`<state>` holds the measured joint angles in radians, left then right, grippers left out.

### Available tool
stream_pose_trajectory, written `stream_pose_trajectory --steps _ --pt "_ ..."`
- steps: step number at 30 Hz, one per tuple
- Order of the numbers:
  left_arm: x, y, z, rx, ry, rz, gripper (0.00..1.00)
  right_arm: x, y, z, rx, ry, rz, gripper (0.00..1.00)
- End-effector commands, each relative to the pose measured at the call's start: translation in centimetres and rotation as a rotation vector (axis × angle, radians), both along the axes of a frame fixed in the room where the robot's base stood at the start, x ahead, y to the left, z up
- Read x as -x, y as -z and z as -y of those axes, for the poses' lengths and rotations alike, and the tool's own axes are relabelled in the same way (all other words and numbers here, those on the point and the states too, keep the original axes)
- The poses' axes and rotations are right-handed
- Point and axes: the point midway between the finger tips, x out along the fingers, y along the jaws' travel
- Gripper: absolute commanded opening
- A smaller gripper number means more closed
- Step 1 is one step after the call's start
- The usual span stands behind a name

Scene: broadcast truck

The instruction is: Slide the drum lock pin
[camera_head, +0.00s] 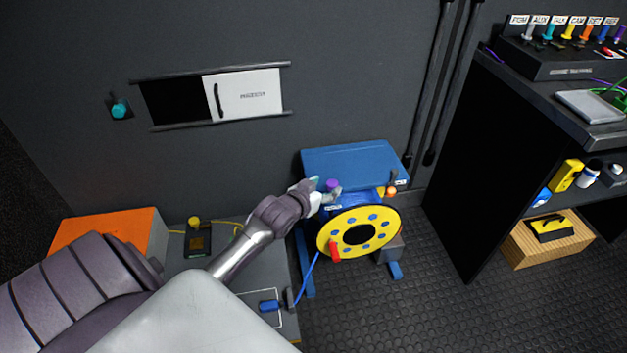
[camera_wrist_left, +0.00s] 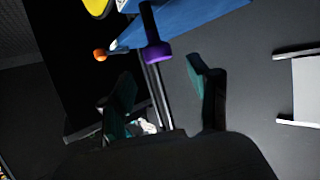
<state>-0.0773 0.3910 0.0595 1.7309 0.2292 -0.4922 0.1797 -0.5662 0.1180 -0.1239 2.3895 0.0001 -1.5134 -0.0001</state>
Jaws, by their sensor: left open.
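The cable drum (camera_head: 341,237) has a yellow flange with blue spots and sits in a blue stand (camera_head: 350,158). A purple knob (camera_head: 332,185) shows at the drum's upper left, and an orange knob (camera_head: 391,191) at its upper right. I cannot tell which knob belongs to the lock pin. My left gripper (camera_head: 324,192) is open and empty close beside the purple knob. In the left wrist view the purple knob (camera_wrist_left: 157,53) lies just beyond the open fingertips (camera_wrist_left: 164,80), apart from them; the orange knob (camera_wrist_left: 100,55) is farther left. My right gripper is not in view.
A red crank handle (camera_head: 334,250) sticks out of the drum's face. A blue cable runs to a plug (camera_head: 269,306) at lower left. An orange-topped box (camera_head: 108,232) is at left, a dark shelf unit (camera_head: 500,130) at right. The floor before the drum is clear.

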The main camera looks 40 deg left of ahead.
Motion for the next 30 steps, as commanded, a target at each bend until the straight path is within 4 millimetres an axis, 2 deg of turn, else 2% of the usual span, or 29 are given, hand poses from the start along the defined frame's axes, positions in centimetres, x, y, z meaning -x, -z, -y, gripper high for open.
stream_pose_trajectory --steps 1,6,11,16,30 --pt "1.2 -0.4 0.1 -0.002 0.001 -0.001 0.61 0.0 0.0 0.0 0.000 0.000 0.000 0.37" --pt "4.2 -1.7 0.3 -0.001 0.000 -0.001 0.61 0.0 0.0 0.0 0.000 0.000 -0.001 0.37" --pt "5.9 -2.4 0.4 -0.001 0.000 0.000 0.61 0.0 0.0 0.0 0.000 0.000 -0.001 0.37" --pt "6.4 -2.7 0.5 0.000 -0.001 0.001 0.61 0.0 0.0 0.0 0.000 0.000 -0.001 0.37" --pt "6.4 -2.7 0.5 0.000 0.000 0.001 0.61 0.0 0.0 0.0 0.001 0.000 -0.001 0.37"
